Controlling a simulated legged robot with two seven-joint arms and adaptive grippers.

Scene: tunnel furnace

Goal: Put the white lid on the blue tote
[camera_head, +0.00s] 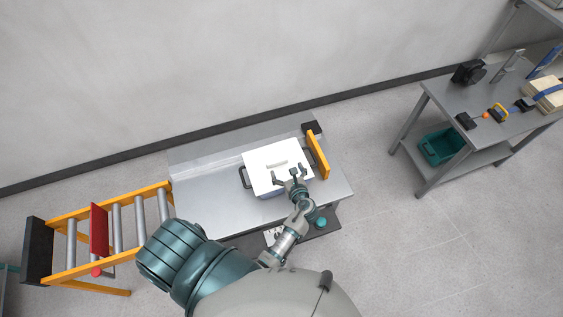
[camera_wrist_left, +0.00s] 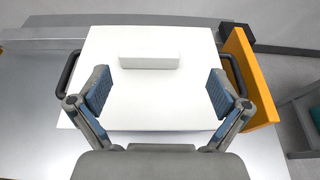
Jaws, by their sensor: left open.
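The white lid (camera_head: 263,157) lies on top of the blue tote (camera_head: 268,193) on the metal table. It also shows in the left wrist view (camera_wrist_left: 150,95), with its raised block handle (camera_wrist_left: 150,61) near the far side. Only a strip of the tote's blue side and its dark side handles show; the lid hides the rest. I cannot tell whether the lid is fully seated. My left gripper (camera_head: 291,174) is open and empty above the near part of the lid. It also shows in the left wrist view (camera_wrist_left: 158,90), its fingers wide apart, with the handle beyond them. My right gripper is not in view.
A yellow guide (camera_head: 318,155) stands close to the tote's right side. The metal table (camera_head: 205,188) is bare left of the tote. A roller conveyor (camera_head: 115,222) with yellow rails stands at the left. A workbench (camera_head: 470,95) with tools stands at the right.

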